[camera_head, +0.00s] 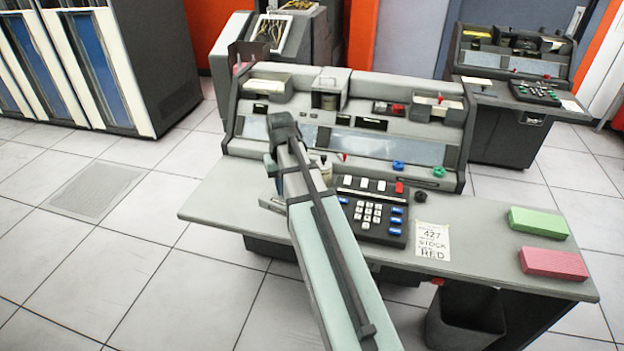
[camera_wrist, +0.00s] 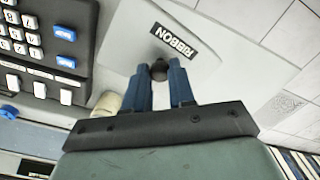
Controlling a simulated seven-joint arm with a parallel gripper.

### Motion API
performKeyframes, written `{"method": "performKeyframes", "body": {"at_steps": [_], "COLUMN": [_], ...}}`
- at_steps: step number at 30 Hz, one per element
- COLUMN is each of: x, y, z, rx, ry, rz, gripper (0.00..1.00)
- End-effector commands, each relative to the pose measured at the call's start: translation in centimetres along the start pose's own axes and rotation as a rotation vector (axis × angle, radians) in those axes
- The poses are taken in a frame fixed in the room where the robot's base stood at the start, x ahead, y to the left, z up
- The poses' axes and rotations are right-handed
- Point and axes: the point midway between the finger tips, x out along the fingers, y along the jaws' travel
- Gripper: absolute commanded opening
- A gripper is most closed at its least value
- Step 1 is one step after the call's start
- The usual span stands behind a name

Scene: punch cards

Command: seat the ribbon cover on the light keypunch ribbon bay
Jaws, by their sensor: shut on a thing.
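The ribbon cover (camera_wrist: 148,18) is a light grey plate with a black RIBBON label and a dark round knob (camera_wrist: 159,71). My gripper (camera_wrist: 160,74) has its two blue fingers on either side of the knob, shut on it. The cover is over the desk's left part, beside the keypad; whether it touches the desk is unclear. In the head view my arm hides most of the gripper and cover. The light keypunch (camera_head: 350,88) is the nearer machine. Its raised back has several recesses; I cannot tell for certain which is the ribbon bay.
The black keypad (camera_head: 370,209) lies right of my arm on the desk (camera_head: 215,195). A paper note (camera_head: 432,240), a green card block (camera_head: 538,223) and a pink card block (camera_head: 553,263) lie farther right. A darker keypunch (camera_head: 510,85) stands behind. The desk's left end is clear.

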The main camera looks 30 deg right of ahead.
Motion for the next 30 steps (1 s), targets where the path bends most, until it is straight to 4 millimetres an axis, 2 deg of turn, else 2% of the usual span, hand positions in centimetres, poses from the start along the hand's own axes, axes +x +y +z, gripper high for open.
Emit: {"method": "performKeyframes", "body": {"at_steps": [1,6,15,23,30], "x": [0.0,0.1,0.2,-0.1,-2.5], "y": [-1.7,-6.2,-10.8,-13.8,-11.9], "z": [0.1,0.5,1.1,1.2,-2.0], "rx": [-0.028,-0.100,-0.176,-0.227,-0.228], "ry": [-0.001,-0.002,-0.002,-0.002,-0.001], "rz": [0.000,0.000,0.000,0.000,0.000], "gripper": [0.00,0.00,0.00,0.00,0.00]}}
